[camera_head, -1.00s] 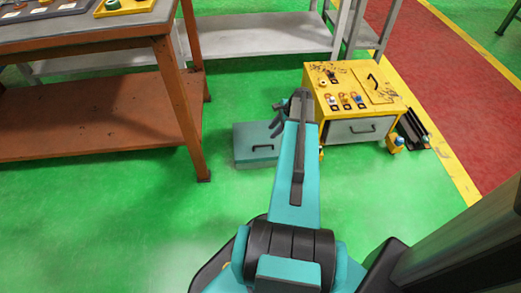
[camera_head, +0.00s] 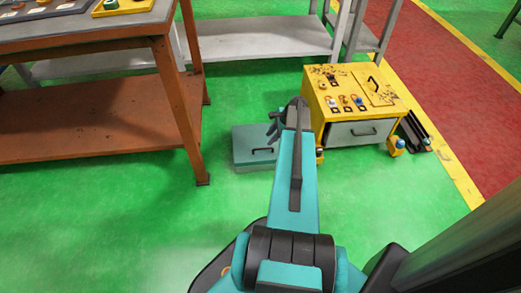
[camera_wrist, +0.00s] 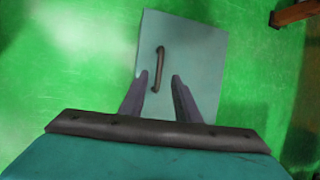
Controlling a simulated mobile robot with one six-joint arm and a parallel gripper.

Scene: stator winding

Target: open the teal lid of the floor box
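The floor box (camera_head: 252,158) stands on the green floor in the head view, with its teal lid (camera_head: 245,135) shut and a dark bar handle (camera_head: 263,150) on it. In the wrist view the teal lid (camera_wrist: 210,50) fills the upper middle, and the handle (camera_wrist: 158,69) runs nearly upright in the picture. My gripper (camera_head: 275,128) is above the box. In the wrist view my gripper (camera_wrist: 160,80) is open, its two fingers apart and the handle showing between and beyond the tips. Nothing is held. The gap between fingertips and handle is hard to judge.
A yellow cabinet (camera_head: 340,92) with a grey drawer stands just right of the box. An orange-brown workbench (camera_head: 165,50) stands to the left, its leg near the box. A grey shelf (camera_head: 260,38) is behind. Green floor in front is clear.

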